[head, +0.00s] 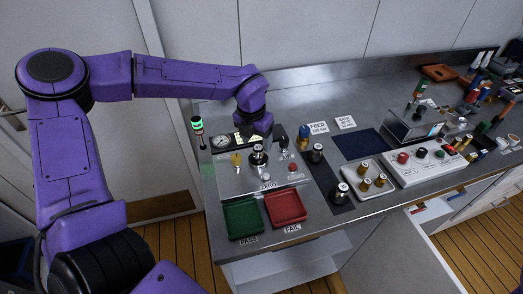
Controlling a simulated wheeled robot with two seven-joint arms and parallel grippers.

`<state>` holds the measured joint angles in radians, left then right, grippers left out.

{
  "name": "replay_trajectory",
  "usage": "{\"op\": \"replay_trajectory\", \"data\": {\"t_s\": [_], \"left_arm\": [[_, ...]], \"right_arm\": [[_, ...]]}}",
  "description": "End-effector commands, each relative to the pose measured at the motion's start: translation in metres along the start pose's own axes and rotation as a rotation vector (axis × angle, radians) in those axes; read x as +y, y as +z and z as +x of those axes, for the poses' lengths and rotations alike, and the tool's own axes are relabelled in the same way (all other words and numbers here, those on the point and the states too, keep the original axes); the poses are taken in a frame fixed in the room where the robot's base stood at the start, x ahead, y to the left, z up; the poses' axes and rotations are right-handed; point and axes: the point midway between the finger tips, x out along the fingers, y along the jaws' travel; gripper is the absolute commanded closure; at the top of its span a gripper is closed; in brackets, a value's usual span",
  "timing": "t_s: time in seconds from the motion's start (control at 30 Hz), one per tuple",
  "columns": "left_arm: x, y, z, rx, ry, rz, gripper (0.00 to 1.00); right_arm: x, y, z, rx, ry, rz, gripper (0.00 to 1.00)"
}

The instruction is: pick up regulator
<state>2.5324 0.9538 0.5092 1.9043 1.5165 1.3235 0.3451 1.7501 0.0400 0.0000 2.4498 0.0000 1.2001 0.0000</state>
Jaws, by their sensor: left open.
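My left arm comes in from the left, and its gripper (257,134) hangs over the back of the grey fill panel (232,183). The fingers are small and partly hidden by the wrist; nothing shows held. A silver and black regulator-like fitting (258,157) stands upright on the panel just below the gripper. Two similar silver and black pieces stand on a dark strip right of the panel, one farther back (316,154) and one near the front (340,193). I cannot tell for certain which is the regulator. My right gripper is out of view.
A green tray (243,219) and red tray (286,207) lie in front. A white tray of brass parts (369,184) is right. A signal light (197,128) stands left.

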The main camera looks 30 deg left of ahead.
Motion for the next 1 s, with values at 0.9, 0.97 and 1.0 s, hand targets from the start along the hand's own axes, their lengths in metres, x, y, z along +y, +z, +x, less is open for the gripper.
{"op": "replay_trajectory", "data": {"t_s": [0.9,0.97,1.0], "left_arm": [[0.001,0.007,0.063,0.009,0.002,-0.001,1.00],[0.001,0.007,0.063,0.010,0.002,-0.001,1.00],[0.001,0.006,0.063,0.010,0.002,-0.001,1.00]], "right_arm": [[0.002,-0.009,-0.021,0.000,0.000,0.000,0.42],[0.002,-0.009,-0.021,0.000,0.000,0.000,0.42],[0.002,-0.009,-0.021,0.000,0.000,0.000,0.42]]}}
